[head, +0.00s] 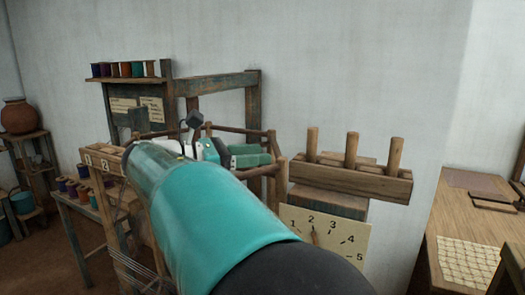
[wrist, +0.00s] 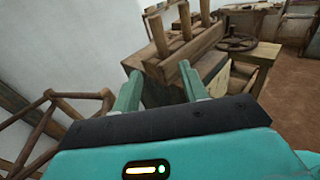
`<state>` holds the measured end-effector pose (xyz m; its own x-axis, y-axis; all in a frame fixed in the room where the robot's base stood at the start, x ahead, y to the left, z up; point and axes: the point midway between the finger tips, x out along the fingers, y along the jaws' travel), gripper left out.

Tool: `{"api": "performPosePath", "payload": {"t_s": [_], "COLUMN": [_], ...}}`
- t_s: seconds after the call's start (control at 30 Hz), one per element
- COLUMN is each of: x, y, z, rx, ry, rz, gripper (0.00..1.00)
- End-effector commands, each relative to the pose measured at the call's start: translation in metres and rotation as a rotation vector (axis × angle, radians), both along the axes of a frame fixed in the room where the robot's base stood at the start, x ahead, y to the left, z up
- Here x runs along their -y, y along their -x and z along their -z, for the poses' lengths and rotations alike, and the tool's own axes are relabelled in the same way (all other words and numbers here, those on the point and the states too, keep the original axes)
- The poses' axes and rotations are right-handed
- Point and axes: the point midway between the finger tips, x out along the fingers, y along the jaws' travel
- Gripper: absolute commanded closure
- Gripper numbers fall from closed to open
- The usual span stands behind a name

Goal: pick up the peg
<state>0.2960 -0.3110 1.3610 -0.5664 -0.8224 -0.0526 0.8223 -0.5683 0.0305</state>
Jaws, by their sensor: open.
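Three upright wooden pegs stand in a wooden block (head: 350,182): a left one (head: 313,141), a middle one (head: 351,150) and a right one (head: 395,155). The pictures do not single out one as the peg. My gripper (head: 266,154) has green fingers and is left of the block in the head view, pointing toward it. In the wrist view my gripper (wrist: 160,83) is open and empty. The block (wrist: 190,55) lies ahead beyond the fingertips, with the nearest peg (wrist: 157,35) above the gap between them. The fingers appear apart from every peg.
A numbered dial board (head: 325,240) is below the block. A wooden frame (head: 215,84) with a spool shelf (head: 125,80) stands behind my arm. A wooden table (head: 455,215) is at right.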

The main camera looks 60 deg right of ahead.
Motion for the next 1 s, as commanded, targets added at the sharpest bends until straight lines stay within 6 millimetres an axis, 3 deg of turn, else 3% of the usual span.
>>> {"api": "performPosePath", "payload": {"t_s": [0.17,0.5,1.0], "x": [0.009,0.060,0.108], "y": [0.004,0.040,0.074], "z": [-0.011,-0.011,-0.015], "rx": [-0.058,-0.056,-0.055], "ry": [0.025,0.024,0.023], "rz": [0.033,0.030,0.027], "gripper": [0.57,0.57,0.57]}}
